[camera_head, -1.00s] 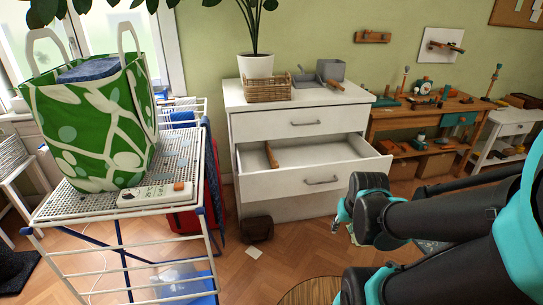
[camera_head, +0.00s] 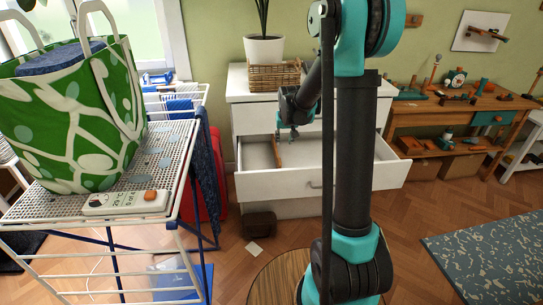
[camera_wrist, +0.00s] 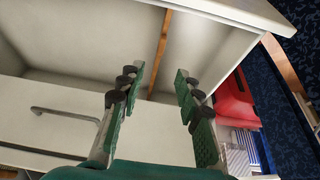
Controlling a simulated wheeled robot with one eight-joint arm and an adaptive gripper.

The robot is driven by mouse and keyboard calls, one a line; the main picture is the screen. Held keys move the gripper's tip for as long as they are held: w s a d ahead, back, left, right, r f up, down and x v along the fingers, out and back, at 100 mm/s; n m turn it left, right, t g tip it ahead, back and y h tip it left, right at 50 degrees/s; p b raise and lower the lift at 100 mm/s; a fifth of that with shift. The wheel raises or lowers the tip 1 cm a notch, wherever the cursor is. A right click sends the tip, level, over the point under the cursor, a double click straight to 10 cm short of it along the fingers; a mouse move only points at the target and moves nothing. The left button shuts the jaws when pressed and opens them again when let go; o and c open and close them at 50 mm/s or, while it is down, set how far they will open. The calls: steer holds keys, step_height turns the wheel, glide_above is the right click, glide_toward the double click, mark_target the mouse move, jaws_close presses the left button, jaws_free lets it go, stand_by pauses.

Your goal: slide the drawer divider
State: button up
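The drawer divider (camera_head: 277,152) is a thin wooden strip standing in the open white drawer (camera_head: 290,184), toward its left side. In the wrist view the divider (camera_wrist: 160,50) runs up and down the picture, and its near end shows between my fingers. My gripper (camera_head: 288,135) is over the drawer, right by the divider. In the wrist view my gripper (camera_wrist: 158,76) has its two green and black fingers spread, with clear gaps on both sides of the divider. I cannot tell how far above it the fingertips are. My arm hides part of the drawer.
A wicker basket (camera_head: 268,78) and potted plant (camera_head: 264,48) stand on the dresser. A drying rack (camera_head: 180,137) with a green patterned bag (camera_head: 75,115) is at left. A workbench (camera_head: 455,115) is at right.

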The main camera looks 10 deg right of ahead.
mark_target(280, 160)
steer(key=x, duration=1.2)
steer(key=w+x, duration=0.1)
steer(key=x, duration=0.5)
steer(key=shift+w+a+r, duration=0.1)
steer(key=shift+a+r, duration=0.05)
steer(key=shift+a, duration=0.15)
jaws_close()
